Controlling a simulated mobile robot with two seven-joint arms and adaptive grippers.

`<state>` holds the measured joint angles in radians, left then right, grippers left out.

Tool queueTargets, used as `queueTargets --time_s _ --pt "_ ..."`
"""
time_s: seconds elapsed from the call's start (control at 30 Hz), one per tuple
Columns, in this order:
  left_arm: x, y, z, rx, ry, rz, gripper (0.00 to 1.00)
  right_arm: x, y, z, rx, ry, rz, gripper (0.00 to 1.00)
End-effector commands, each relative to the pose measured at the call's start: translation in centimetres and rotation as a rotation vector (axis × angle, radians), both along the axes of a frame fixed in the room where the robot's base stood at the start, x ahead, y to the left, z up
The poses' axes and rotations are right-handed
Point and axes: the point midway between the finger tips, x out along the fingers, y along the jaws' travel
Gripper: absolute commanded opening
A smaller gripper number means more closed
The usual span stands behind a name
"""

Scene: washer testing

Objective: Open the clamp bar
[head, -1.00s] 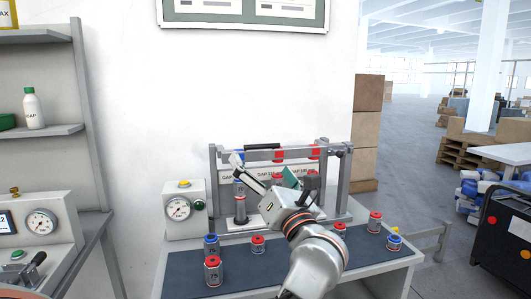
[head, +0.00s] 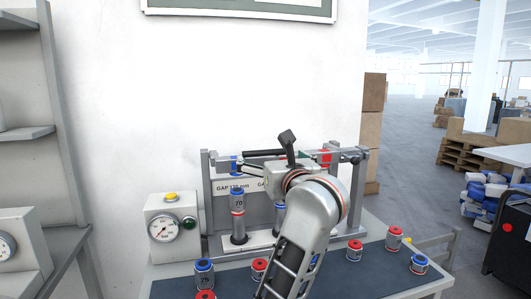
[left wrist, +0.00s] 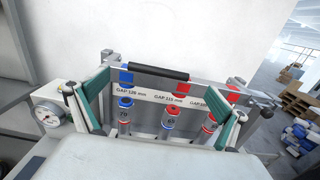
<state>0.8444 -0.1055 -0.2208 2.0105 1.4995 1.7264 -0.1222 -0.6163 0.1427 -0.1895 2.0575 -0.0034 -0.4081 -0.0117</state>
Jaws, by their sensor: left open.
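The clamp bar (head: 225,171) lies across the top of the test fixture, with a black handle (head: 262,153) on it. It also shows in the left wrist view, where the bar (left wrist: 149,93) and black handle (left wrist: 158,73) lie between my fingers in the picture. My left gripper (head: 265,156) is open and empty at the bar, fingers spread along its length. In the left wrist view the gripper (left wrist: 158,105) shows green-padded fingers on both sides. I cannot tell how far the fingertips are from the handle. My arm hides the bar's middle. My right gripper is not in view.
Canisters stand in the fixture below the bar, including one marked 70 (head: 237,202). A gauge box (head: 172,227) stands left of the fixture. Several canisters, including a blue-topped one (head: 204,273), stand on the dark mat (head: 180,287). The wall is close behind.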

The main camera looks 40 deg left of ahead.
Motion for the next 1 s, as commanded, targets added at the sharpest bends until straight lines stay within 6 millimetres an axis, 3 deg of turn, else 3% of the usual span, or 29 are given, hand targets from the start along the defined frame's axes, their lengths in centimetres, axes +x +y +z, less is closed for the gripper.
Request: queueTargets --time_s 0.3,0.7,0.73,0.93,1.0 --pt "2.9 3.5 -0.1 0.003 0.001 0.003 1.00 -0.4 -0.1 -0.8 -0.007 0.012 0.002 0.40" --pt "3.6 4.2 0.0 0.001 -0.001 0.001 1.00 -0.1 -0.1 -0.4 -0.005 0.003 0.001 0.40" --pt "3.6 4.2 0.0 0.001 -0.001 0.001 0.97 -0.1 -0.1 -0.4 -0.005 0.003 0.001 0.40" --pt "3.6 4.2 0.0 0.001 0.000 0.001 0.45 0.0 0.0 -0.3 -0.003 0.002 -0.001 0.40" --pt "3.6 4.2 0.0 0.001 0.000 0.001 0.45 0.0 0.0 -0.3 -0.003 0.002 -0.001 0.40"
